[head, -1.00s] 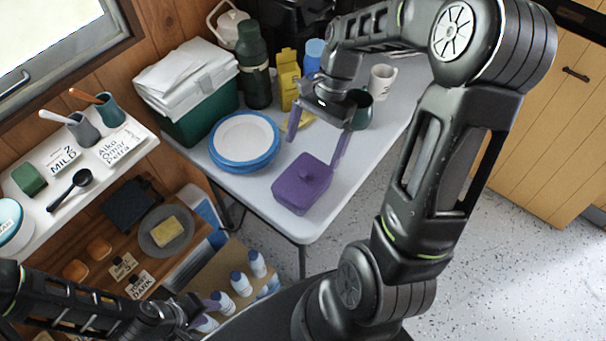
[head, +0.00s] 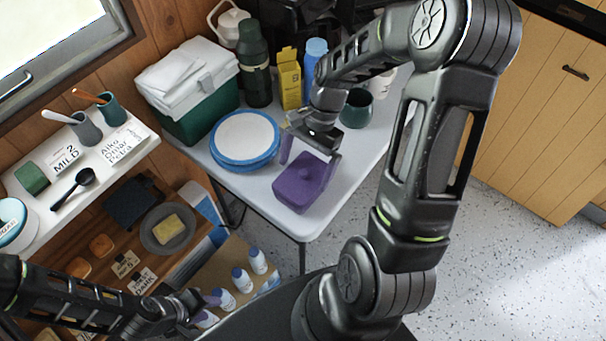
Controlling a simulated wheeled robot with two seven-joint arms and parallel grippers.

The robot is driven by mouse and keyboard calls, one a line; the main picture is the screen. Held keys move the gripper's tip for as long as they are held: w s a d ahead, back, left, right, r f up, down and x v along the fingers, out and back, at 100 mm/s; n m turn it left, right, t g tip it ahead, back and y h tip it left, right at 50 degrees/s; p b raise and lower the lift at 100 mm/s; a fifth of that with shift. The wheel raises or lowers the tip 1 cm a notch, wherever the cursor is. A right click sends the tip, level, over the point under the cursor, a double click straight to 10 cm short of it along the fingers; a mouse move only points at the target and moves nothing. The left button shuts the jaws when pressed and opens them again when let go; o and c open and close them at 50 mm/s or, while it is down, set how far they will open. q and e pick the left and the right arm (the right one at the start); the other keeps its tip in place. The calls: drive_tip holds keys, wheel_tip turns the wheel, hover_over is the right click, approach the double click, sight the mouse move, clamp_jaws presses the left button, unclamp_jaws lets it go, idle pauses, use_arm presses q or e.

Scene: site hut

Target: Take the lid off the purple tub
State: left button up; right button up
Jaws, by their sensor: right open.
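The purple tub (head: 293,196) stands on the pale table near its front corner, with its purple lid (head: 300,180) on top. The lid's middle knob is partly hidden. My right gripper (head: 305,170) is open, with its fingers pointing down over the far part of the lid. One finger is at the far left edge and the other over the right side. I cannot tell whether they touch the lid. My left gripper (head: 213,300) is low at the left, near white bottles, and its jaws are too small to read.
Blue-rimmed plates (head: 244,138) are stacked left of the tub. A green cool box (head: 195,115), a dark flask (head: 254,65), a yellow carton (head: 289,80) and a green mug (head: 357,108) stand behind. The table (head: 325,213) is bare at the front corner.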

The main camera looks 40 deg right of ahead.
drive_tip(key=shift+f, duration=0.25)
drive_tip(key=shift+c, duration=0.2)
drive_tip(key=c, duration=1.1)
